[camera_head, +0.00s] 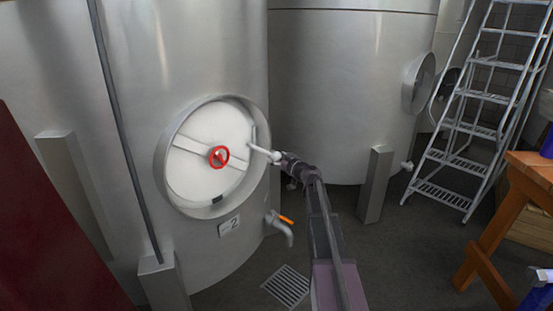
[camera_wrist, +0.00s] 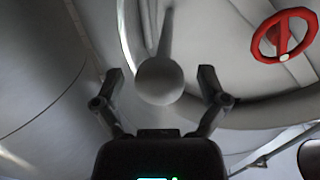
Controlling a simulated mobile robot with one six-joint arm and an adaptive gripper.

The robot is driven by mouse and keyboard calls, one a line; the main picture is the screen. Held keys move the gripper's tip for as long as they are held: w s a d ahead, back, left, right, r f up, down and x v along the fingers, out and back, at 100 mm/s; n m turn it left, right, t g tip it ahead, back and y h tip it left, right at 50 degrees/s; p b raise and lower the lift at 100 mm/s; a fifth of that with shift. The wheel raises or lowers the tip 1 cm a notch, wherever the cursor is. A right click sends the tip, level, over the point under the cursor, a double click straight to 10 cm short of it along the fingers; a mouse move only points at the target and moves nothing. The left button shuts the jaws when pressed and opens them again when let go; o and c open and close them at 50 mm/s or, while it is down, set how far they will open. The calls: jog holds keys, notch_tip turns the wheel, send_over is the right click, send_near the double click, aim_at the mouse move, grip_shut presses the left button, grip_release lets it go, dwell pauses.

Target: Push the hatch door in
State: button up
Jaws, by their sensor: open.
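The hatch door (camera_head: 190,175) is a round pale disc with a red handwheel (camera_head: 218,157) and a crossbar. It sits within the round metal collar (camera_head: 168,140) on the steel tank; I cannot tell whether it is flush. A pale handle with a round knob (camera_head: 275,157) sticks out from the door's right side. My gripper (camera_head: 285,161) is at the knob end, its fingers small and partly unclear there. In the wrist view, my gripper (camera_wrist: 161,75) is open, with the knob (camera_wrist: 160,82) between its fingers in the picture. Contact is not clear. The handwheel is at upper right (camera_wrist: 270,45).
An outlet tap (camera_head: 280,228) with an orange lever juts out below the hatch. A number 2 plate (camera_head: 229,225) is beside it. A second tank (camera_head: 345,100), a metal stepladder (camera_head: 480,110) and a wooden table (camera_head: 530,172) stand to the right. A floor grate (camera_head: 287,286) lies below.

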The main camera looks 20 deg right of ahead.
grip_shut()
jog(key=shift+s+h, duration=0.1)
jog(key=shift+h, duration=0.2)
